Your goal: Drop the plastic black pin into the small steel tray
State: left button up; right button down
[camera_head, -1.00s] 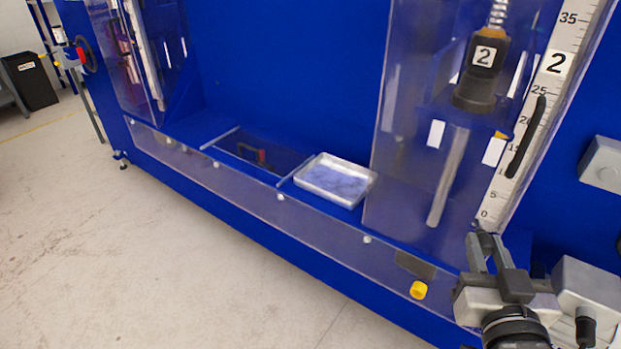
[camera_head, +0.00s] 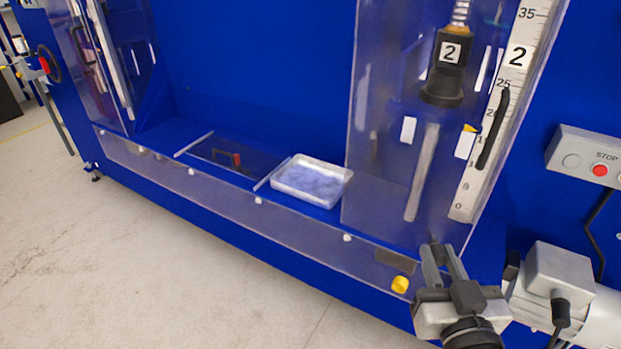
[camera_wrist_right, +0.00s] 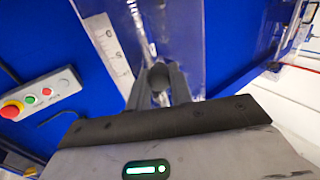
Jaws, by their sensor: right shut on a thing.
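The small steel tray (camera_head: 303,201) lies on the blue ledge in the middle of the head view, left of the clear plastic guard. My right gripper (camera_head: 442,252) is at the lower right of the head view, in front of the machine and to the right of the tray. It is shut on the black pin (camera_wrist_right: 158,76), whose dark round end shows between the fingertips in the right wrist view. The fingers hide most of the pin. My left gripper is not in view.
A clear guard (camera_head: 365,150) encloses a plunger marked 2 (camera_head: 446,75) and a ruler (camera_head: 516,70). A low clear panel (camera_head: 225,205) with a yellow knob (camera_head: 400,285) runs along the ledge front. A control box with a red button (camera_head: 600,170) and a grey motor (camera_head: 555,275) are right.

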aim_at(313, 180)
jog(key=k, duration=0.4)
jog(key=u, duration=1.25)
jog(key=i, duration=1.1)
jog(key=z, duration=0.55)
jog(key=i, duration=0.6)
jog(key=z, duration=0.65)
